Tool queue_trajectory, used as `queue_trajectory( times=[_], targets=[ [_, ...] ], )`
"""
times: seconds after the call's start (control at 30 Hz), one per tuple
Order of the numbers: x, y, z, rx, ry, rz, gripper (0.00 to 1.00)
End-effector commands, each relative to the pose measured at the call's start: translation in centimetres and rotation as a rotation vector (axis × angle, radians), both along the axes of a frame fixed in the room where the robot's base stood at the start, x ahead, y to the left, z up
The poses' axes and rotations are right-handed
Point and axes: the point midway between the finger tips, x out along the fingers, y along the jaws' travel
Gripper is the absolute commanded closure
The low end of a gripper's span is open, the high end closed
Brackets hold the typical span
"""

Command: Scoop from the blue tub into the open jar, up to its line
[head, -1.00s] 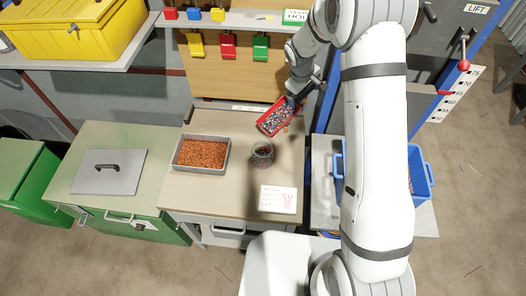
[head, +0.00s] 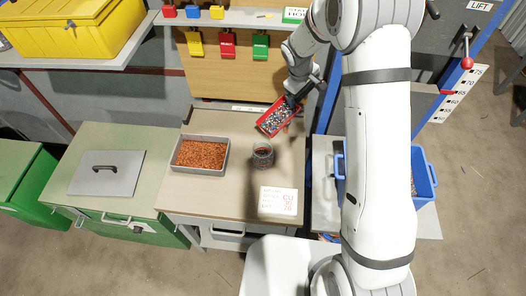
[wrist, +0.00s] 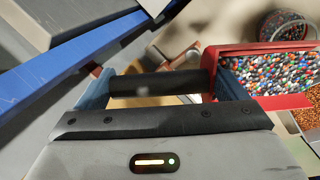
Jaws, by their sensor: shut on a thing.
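My gripper (wrist: 160,84) is shut on the dark handle of a red scoop (head: 270,125), which also shows in the wrist view (wrist: 292,101). The scoop holds a heap of mixed coloured granules (wrist: 270,72). It hangs above the back right of the bench, behind and slightly right of the open jar (head: 263,148). The clear jar stands upright; in the wrist view (wrist: 262,30) coloured granules show inside it. Its fill line cannot be made out. The blue tub (head: 428,188) stands at the right, partly hidden behind my arm.
A grey tray (head: 198,172) of orange-brown granules sits left of the jar. A white printed card (head: 277,201) lies in front of it. A grey lid (head: 106,173) lies on the green cabinet at left. A blue post (head: 328,100) rises close to the scoop's right.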

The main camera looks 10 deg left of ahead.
Motion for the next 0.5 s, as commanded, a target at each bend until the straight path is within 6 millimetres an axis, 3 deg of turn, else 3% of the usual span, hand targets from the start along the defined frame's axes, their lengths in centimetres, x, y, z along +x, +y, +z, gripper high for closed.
queue_trajectory(
  times=[0.5],
  targets=[
    [-0.23, 0.24, -0.02, -0.022, -0.029, 0.001, 0.45]
  ],
)
